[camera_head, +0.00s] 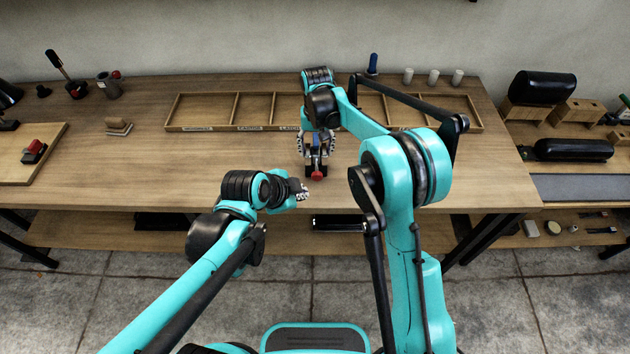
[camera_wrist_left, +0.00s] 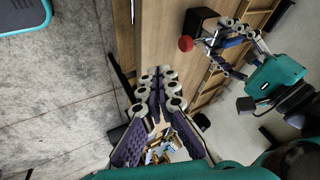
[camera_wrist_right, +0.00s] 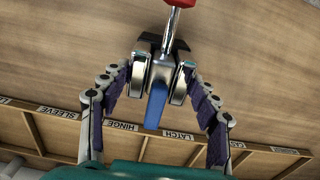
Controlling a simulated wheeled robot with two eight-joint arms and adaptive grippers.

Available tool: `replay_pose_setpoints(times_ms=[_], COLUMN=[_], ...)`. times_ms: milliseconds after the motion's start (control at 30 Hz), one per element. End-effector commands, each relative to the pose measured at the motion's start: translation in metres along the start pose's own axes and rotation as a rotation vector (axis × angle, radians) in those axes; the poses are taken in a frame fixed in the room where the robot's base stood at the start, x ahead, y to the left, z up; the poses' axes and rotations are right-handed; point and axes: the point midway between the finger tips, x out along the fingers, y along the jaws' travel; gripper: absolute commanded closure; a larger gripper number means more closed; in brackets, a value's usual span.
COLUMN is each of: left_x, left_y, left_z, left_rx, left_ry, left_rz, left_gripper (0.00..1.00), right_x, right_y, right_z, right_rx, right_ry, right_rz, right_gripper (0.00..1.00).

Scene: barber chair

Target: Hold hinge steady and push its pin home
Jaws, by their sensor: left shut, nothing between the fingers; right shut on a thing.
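The hinge appears to be the silver piece with a blue part (camera_wrist_right: 157,105) and dark base, at the front middle of the bench in the head view. A metal rod with a red knob (camera_head: 318,175) sticks out of it toward the near edge, apparently the pin; the knob also shows in the left wrist view (camera_wrist_left: 186,43). How deep the rod sits cannot be told. My right gripper (camera_head: 316,142) comes from behind and is shut on the hinge, fingers on both sides. My left gripper (camera_head: 303,191) is shut and empty, just nearer than the knob and left of it, apart from it.
A divided wooden tray (camera_head: 270,128) with labels lies behind my right gripper. Wooden blocks (camera_head: 118,126) and a board with a red-and-black tool (camera_head: 35,150) stand left. White cylinders (camera_head: 433,76) and a blue-topped item (camera_head: 373,63) stand at the back. The left-middle bench is clear.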

Motion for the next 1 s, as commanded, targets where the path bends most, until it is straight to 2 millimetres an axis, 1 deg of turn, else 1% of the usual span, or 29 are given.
replay_pose_setpoints(times_ms=[100,267,833,900,1000], left_x=[0.008,0.023,0.108,0.112,0.118], left_y=[0.001,0.001,0.002,-0.012,-0.023], left_z=[-0.004,-0.005,-0.005,-0.005,-0.006], left_rx=[0.041,0.047,0.044,0.04,0.042], left_ry=[0.01,0.01,0.009,0.008,0.009], left_rz=[0.007,0.007,0.006,0.005,0.006], left_gripper=[1.0,1.0,1.0,1.0,1.0], right_x=[0.0,0.0,0.0,0.0,0.0], right_y=[0.0,0.0,0.0,0.0,0.0], right_z=[0.0,0.0,0.0,0.0,0.0], right_rx=[0.0,0.0,0.0,0.0,0.0], right_ry=[0.0,0.0,0.0,0.0,0.0], right_rz=[0.0,0.0,0.0,0.0,0.0], right_gripper=[0.99,0.99,0.99,0.99,0.99])
